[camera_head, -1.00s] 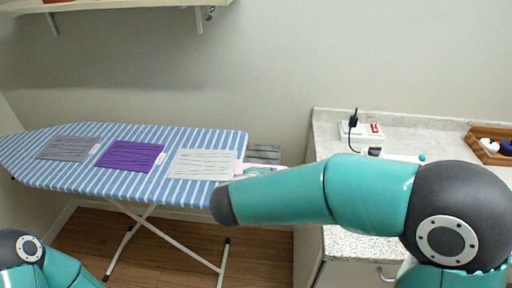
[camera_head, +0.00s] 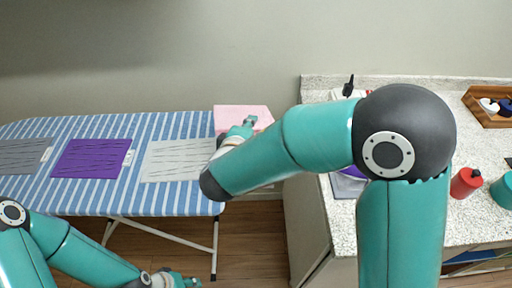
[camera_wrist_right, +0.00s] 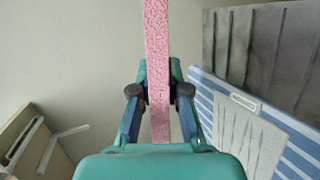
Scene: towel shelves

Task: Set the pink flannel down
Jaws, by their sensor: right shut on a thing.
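The pink flannel (camera_head: 240,113) is at the right end of the striped ironing board (camera_head: 90,195) in the head view. My right gripper (camera_head: 248,125) is shut on it. In the right wrist view the flannel (camera_wrist_right: 158,55) shows edge-on as a narrow pink strip between the two fingers (camera_wrist_right: 159,92). It appears held up off the board, though my arm hides part of the spot below. My left gripper (camera_head: 178,281) is low at the bottom edge of the head view, away from the flannel; its fingers are too small to read.
Grey (camera_head: 22,155), purple (camera_head: 90,158) and white (camera_head: 172,161) labelled mats lie along the board. A speckled counter (camera_head: 315,155) stands to the right, with a red bottle (camera_head: 466,182) and a wooden tray (camera_head: 480,93). A grey slatted surface (camera_wrist_right: 265,55) shows beside the flannel in the wrist view.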

